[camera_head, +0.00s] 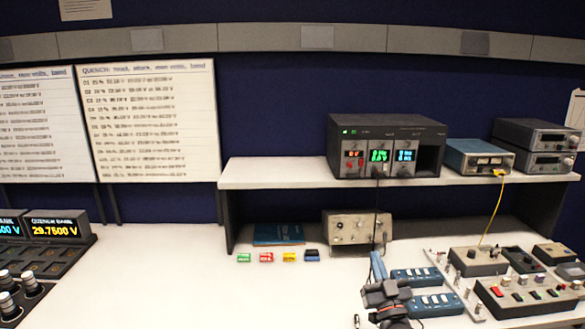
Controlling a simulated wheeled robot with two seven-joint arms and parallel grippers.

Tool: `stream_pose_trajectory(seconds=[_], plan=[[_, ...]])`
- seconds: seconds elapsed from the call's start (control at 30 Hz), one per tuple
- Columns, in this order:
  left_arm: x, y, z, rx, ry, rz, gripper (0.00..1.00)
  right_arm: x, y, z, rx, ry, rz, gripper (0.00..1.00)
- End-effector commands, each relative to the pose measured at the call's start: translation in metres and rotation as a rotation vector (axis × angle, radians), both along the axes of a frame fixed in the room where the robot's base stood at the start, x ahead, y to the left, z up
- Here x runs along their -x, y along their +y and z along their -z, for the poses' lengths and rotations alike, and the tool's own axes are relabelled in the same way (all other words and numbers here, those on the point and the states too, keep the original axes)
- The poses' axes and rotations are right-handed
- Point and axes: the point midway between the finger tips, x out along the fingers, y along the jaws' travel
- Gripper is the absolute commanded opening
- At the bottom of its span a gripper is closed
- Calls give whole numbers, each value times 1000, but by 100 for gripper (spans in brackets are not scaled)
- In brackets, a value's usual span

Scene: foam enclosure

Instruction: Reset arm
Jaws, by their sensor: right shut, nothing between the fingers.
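My right gripper (376,291), dark grey with an orange band behind it, is at the lower middle of the head view, over the white bench. It is shut and empty. It is close in the picture to two blue switch boxes (436,304) and to an upright blue piece (378,266); I cannot tell whether it touches them. My left gripper is not in view.
The white bench (170,275) is clear at left centre. A display console (55,228) stands at far left. Small coloured blocks (266,257) lie mid-bench. A shelf (270,173) carries a black instrument (390,125). Control boxes (530,294) crowd the right, with a yellow cable (494,212).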

Motion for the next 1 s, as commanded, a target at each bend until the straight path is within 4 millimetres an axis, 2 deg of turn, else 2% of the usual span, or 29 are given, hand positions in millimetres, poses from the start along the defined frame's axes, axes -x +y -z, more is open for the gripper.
stream_pose_trajectory(seconds=[0.17,0.27,0.4,0.47,0.6,0.7,0.8,1.0], plan=[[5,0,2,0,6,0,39,25,12,62,50,251,-29,0],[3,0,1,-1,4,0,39,49,18,105,84,433,-42,0],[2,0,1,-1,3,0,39,93,22,164,124,690,-51,0],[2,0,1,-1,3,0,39,116,23,187,138,800,-51,0],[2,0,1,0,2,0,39,176,20,235,171,1059,-43,0],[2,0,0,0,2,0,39,221,16,261,189,1230,-29,0],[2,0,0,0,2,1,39,257,13,277,201,1358,-15,0],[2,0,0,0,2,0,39,310,6,294,216,1538,10,0]])
